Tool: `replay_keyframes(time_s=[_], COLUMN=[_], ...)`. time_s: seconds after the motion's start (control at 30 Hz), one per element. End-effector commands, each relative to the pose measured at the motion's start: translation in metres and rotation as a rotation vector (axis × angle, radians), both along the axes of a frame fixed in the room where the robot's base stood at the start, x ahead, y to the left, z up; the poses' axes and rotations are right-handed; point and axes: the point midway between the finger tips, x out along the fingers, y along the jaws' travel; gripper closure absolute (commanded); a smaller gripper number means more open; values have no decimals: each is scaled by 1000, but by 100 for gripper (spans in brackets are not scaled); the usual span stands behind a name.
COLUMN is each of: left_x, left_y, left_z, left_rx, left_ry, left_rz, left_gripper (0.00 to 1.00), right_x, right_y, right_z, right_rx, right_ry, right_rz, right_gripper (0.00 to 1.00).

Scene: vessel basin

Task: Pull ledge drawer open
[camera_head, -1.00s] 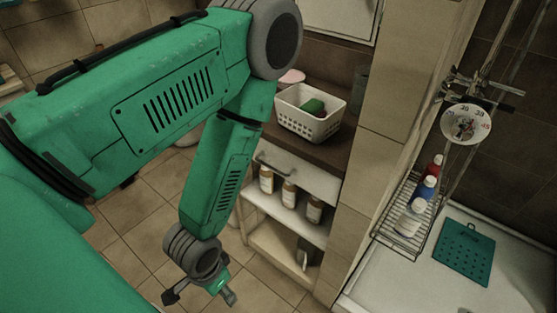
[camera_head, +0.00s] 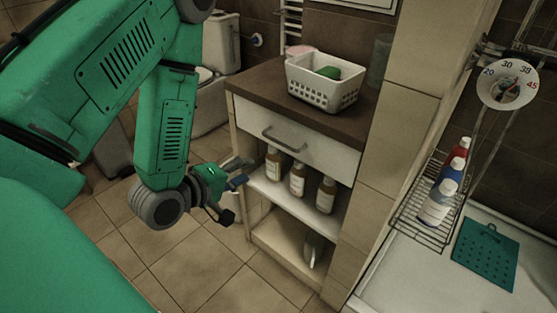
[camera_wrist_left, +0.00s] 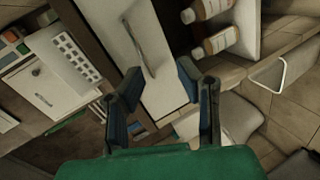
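The ledge drawer (camera_head: 316,149) is a white front with a grey bar handle (camera_head: 283,139), under a dark brown countertop (camera_head: 256,93). It looks closed. My left gripper (camera_head: 237,192) is in front of the cabinet, to the left of and lower than the handle, apart from it. In the left wrist view, the drawer front (camera_wrist_left: 115,30) and its handle (camera_wrist_left: 140,47) lie beyond my left gripper (camera_wrist_left: 158,92), whose two fingers are spread apart with nothing between them. My right gripper is not in view.
A white basket (camera_head: 325,91) stands on the countertop. Several brown bottles (camera_head: 298,179) stand on the shelf right below the drawer. A wire rack (camera_head: 412,222) with bottles is at the right, beyond a tiled wall edge (camera_head: 393,140). The floor before the cabinet is clear.

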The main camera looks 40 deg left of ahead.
Motion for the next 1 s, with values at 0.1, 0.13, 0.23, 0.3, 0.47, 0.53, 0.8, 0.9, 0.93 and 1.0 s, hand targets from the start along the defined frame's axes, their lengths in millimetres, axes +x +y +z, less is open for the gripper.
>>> replay_keyframes(time_s=[0.1,0.13,0.23,0.3,0.47,0.53,0.8,0.9,0.93,1.0], left_x=[4,5,10,17,45,60,113,126,129,135], left_y=[8,9,9,8,5,4,2,1,1,1], left_z=[13,16,20,19,13,11,-1,-4,-5,-6], left_rx=[-135,-155,-183,-183,-180,-179,-182,-181,-181,-182], left_ry=[-99,-112,-136,-136,-136,-136,-134,-133,-132,-132], left_rz=[47,52,58,56,53,55,57,57,57,58], left_gripper=[70,70,70,70,70,70,70,70,70,70], right_x=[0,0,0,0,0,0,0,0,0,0], right_y=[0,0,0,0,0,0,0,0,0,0], right_z=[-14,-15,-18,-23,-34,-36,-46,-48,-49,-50], right_rx=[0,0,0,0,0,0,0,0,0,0], right_ry=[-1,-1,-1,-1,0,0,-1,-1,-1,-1], right_rz=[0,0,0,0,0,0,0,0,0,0], right_gripper=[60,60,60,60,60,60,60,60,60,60])
